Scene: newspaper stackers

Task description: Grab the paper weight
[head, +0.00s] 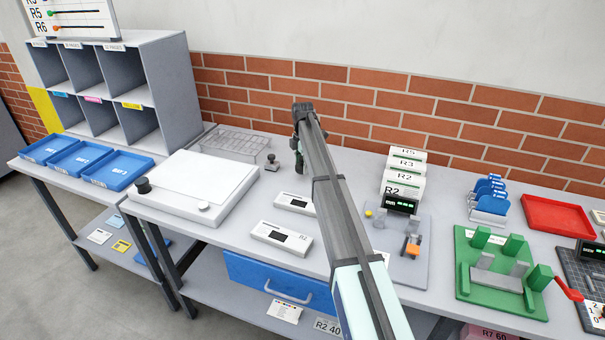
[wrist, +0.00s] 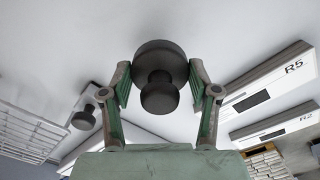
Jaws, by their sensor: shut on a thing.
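The paper weight (wrist: 160,62) is a dark grey round piece with a wide disc and a smaller knob. In the wrist view it sits between the two green-padded fingers of my gripper (wrist: 160,92), which is shut on it. In the head view my gripper (head: 300,140) is at the back of the table, near the brick wall, and mostly hides the weight. Whether the weight touches the tabletop is hard to tell.
A similar dark knobbed piece (head: 271,162) stands just left of my gripper, beside a clear tray (head: 228,143). A white board (head: 195,185) lies farther left. Two white boxes (head: 282,238) (head: 295,203) lie in front; file boxes (head: 403,180) stand to the right.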

